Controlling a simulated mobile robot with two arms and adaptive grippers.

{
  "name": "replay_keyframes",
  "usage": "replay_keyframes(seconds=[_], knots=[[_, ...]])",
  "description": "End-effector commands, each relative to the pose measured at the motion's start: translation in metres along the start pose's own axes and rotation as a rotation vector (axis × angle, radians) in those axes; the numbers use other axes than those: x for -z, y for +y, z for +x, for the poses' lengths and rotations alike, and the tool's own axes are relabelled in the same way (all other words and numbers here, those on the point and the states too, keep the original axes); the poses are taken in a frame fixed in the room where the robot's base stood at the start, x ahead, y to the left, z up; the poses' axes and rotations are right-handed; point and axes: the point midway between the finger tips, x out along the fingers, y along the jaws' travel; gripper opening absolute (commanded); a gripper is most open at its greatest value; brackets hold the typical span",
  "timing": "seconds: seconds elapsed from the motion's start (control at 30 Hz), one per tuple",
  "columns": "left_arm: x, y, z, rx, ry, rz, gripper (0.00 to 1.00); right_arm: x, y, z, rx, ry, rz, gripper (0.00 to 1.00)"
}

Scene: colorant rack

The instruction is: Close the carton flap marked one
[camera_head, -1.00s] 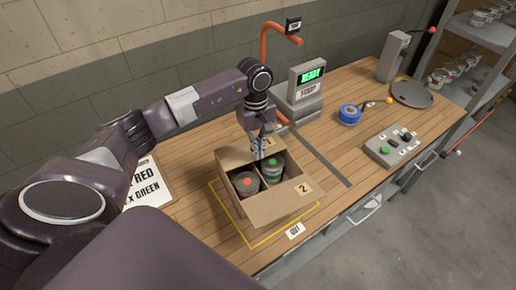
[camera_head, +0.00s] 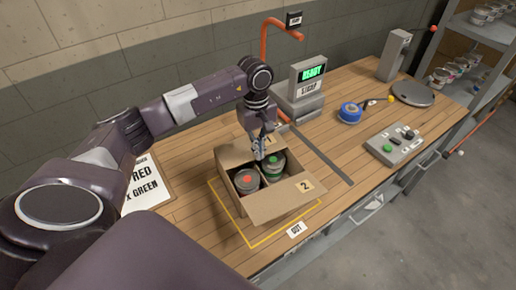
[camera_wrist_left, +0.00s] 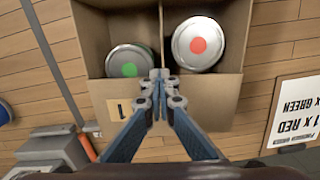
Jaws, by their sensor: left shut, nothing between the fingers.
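The open cardboard carton (camera_head: 238,204) stands on the bench inside a yellow outline. It holds a red-dotted can (camera_head: 246,181) and a green-dotted can (camera_head: 273,166), split by a divider. The flap marked 1 (camera_wrist_left: 204,105) is open at the carton's far side; its label shows in the left wrist view. The flap marked 2 (camera_head: 283,201) is open at the near side. My left gripper (camera_head: 259,157) is shut and empty, its tips by the flap marked 1 near the divider's end (camera_wrist_left: 160,74). I cannot tell whether they touch. My right gripper is not in view.
A sign (camera_head: 146,187) lies left of the carton. A display unit (camera_head: 305,88) reading READY stands behind it, with an orange post (camera_head: 264,45). A blue roll (camera_head: 349,112) and a button box (camera_head: 394,146) sit to the right. Bench between carton and button box is mostly clear.

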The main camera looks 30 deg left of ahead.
Motion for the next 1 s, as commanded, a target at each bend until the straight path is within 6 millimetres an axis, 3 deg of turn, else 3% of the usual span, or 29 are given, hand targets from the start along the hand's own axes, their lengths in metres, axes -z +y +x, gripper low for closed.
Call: replay_keyframes(seconds=[0.07, 0.57, 0.77, 1.0], knots=[[-0.004, -0.004, 0.01, 0.019, -0.01, 0.003, 0.0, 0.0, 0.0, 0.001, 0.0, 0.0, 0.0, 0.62], [-0.004, -0.003, -0.011, 0.014, -0.006, 0.001, 0.0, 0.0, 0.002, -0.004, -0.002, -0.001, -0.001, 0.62], [-0.002, -0.001, -0.038, 0.009, -0.003, 0.002, 0.0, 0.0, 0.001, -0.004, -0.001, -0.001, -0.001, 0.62], [-0.002, 0.0, -0.089, 0.013, -0.006, 0.002, 0.0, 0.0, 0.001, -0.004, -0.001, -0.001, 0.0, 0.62]])
